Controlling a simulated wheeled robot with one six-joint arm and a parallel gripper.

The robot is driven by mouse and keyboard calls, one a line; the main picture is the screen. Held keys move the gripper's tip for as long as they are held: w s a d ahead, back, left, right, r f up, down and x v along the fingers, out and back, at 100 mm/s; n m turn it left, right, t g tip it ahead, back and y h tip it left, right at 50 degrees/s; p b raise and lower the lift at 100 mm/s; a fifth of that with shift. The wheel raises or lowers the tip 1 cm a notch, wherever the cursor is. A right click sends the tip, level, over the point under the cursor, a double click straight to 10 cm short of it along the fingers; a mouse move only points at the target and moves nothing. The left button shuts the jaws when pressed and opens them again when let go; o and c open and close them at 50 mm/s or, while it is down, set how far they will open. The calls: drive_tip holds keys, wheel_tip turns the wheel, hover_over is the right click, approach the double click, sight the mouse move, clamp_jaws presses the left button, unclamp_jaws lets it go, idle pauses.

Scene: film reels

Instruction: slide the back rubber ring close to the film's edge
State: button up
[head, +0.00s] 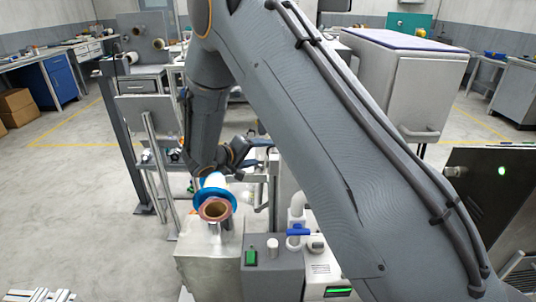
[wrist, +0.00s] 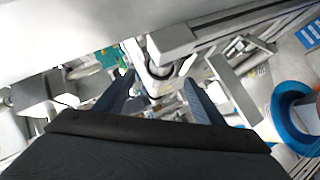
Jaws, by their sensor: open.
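A film roll (head: 211,180) shows white behind a blue ring (head: 231,203), with a pinkish-brown tube end (head: 203,212) facing the head camera. The blue ring sits around the roll. I cannot make out a second ring at the back, where my arm partly blocks the view. The wrist view shows a blue ring (wrist: 280,112) at the right edge, partly cut off, with a whitish piece at its middle. My gripper (wrist: 160,80) is open, its two dark fingers apart with nothing held between them. The ring lies to the right of the fingers, apart from them.
The roll is above a metal cabinet (head: 203,262). Beside it stand a grey box with a green button (head: 251,257) and white pipes with a blue valve handle (head: 299,230). A grey post (head: 122,130) stands to the left. Open floor (head: 75,190) lies further left.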

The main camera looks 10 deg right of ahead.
sight(269, 152)
drive_tip(key=p+x, duration=0.1)
drive_tip(key=x, duration=0.5)
drive_tip(key=shift+w+d+f+p, duration=0.2)
drive_tip(key=shift+d+f+p, duration=0.05)
drive_tip(key=shift+d+p, duration=0.05)
drive_tip(key=shift+c, duration=0.3)
drive_tip(key=c, duration=1.4)
drive_tip(key=shift+w, duration=0.1)
drive_tip(key=shift+c, duration=0.3)
